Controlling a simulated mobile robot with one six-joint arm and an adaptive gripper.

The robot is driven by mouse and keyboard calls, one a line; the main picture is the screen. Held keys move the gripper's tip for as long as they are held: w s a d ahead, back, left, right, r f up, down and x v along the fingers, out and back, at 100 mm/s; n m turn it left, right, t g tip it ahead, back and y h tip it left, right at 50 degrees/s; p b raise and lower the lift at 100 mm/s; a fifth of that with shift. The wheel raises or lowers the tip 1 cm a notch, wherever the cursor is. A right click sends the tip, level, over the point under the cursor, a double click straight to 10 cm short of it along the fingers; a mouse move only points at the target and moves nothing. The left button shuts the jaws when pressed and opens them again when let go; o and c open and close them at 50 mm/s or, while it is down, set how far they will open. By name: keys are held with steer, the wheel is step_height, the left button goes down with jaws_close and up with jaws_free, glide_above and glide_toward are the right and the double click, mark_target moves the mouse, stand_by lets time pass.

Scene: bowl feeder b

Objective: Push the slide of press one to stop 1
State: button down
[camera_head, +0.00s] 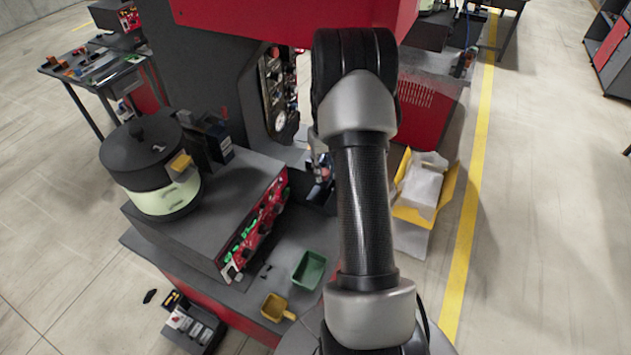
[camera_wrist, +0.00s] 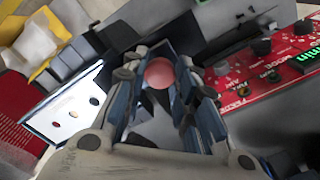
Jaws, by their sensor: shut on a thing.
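My gripper (camera_wrist: 160,88) is shut on a round pink knob (camera_wrist: 159,73), with a finger on each side of it. The knob looks like the handle of the slide, but the slide's body is mostly hidden by the fingers. A pale plate (camera_wrist: 72,112) with several round marks lies left of the fingers; I cannot read a stop number on it. In the head view my gripper (camera_head: 321,168) is low in front of the dark press (camera_head: 205,70) with the red top (camera_head: 290,18), partly hidden by my arm.
A bowl feeder (camera_head: 150,165) marked 1 stands on a dark box with a red control panel (camera_head: 255,232), left of my arm. The panel also shows close at right in the wrist view (camera_wrist: 265,75). Green (camera_head: 309,270) and yellow (camera_head: 276,307) trays lie in front. A yellow carton (camera_head: 446,190) stands right.

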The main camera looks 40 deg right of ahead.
steer(key=shift+w+d, duration=0.15)
steer(key=shift+d, duration=0.35)
steer(key=c, duration=1.2)
jaws_free()
steer(key=shift+c, duration=0.2)
steer(key=shift+a, duration=0.15)
